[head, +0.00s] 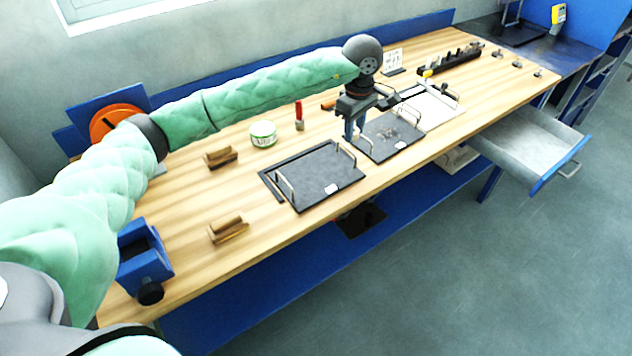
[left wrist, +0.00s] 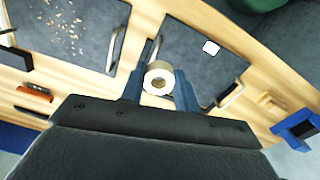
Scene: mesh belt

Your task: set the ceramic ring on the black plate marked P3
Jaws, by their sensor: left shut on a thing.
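The ceramic ring (left wrist: 158,79), pale with a tan side and a round hole, is between the two blue fingers of my left gripper (left wrist: 160,74), which is shut on it. In the head view my left gripper (head: 351,128) hangs above the bench, between two plates; the ring cannot be made out there. A bare black plate with two wire handles (head: 318,176) lies nearest. A dark plate with pale crumbs (head: 376,151) is beyond it, and a paler plate (head: 437,107) further right. Small white tags are too small to read, so I cannot tell which is P3. My right gripper is out of view.
On the bench stand a green-and-white tin (head: 263,134), a red-topped bottle (head: 299,115), wooden blocks (head: 228,230) and a dark rack (head: 450,63). A blue holder (head: 143,255) is at the near left. An open drawer (head: 530,150) juts from the front right.

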